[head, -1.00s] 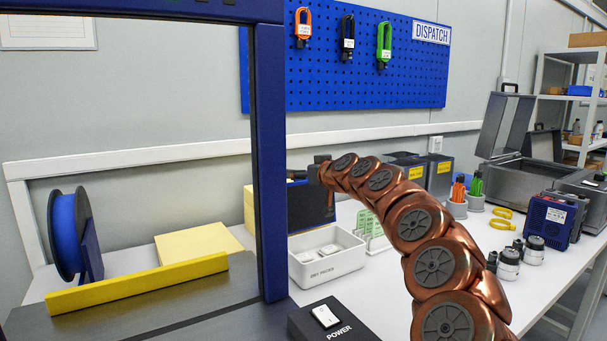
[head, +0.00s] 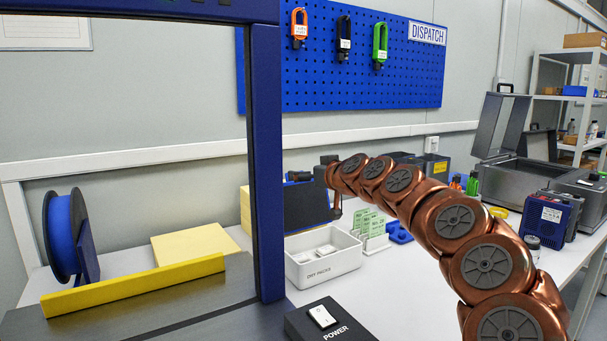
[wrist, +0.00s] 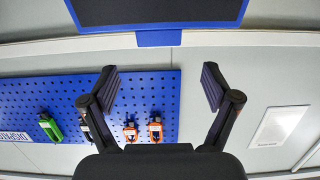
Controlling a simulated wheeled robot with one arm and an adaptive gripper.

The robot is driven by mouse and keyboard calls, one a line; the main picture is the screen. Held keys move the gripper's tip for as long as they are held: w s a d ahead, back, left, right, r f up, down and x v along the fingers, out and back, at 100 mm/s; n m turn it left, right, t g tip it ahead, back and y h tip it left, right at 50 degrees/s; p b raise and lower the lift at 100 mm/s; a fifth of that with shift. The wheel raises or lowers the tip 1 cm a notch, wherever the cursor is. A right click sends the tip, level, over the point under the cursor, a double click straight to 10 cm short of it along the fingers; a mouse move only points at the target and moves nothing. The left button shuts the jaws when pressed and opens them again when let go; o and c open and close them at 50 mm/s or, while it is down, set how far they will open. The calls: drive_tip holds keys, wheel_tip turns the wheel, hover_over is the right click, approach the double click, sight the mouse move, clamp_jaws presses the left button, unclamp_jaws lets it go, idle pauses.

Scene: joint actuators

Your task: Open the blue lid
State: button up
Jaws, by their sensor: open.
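A dark panel with a blue edge, which looks like the blue lid (head: 305,207), stands steeply raised behind the blue frame post in the head view. The post hides its left part. In the wrist view the lid (wrist: 155,12) crosses the top, with a blue tab (wrist: 158,39) at its edge. My gripper (wrist: 160,75) is open and empty, its two fingers spread apart, and the tab shows between and beyond the fingertips. No contact with the lid shows. In the head view my copper arm reaches to the lid's right side, and the fingers are hardly visible.
A white bin (head: 325,262) with small white packs and green cards (head: 373,225) stand before the lid. A blue frame post (head: 267,160) rises at left. A blue holed part (head: 398,233) lies right of the cards. A grey case (head: 520,182) stands open at back right.

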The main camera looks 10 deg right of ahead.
drive_tip(key=v, duration=0.7)
drive_tip(key=shift+s, duration=0.4)
drive_tip(key=shift+d, duration=0.1)
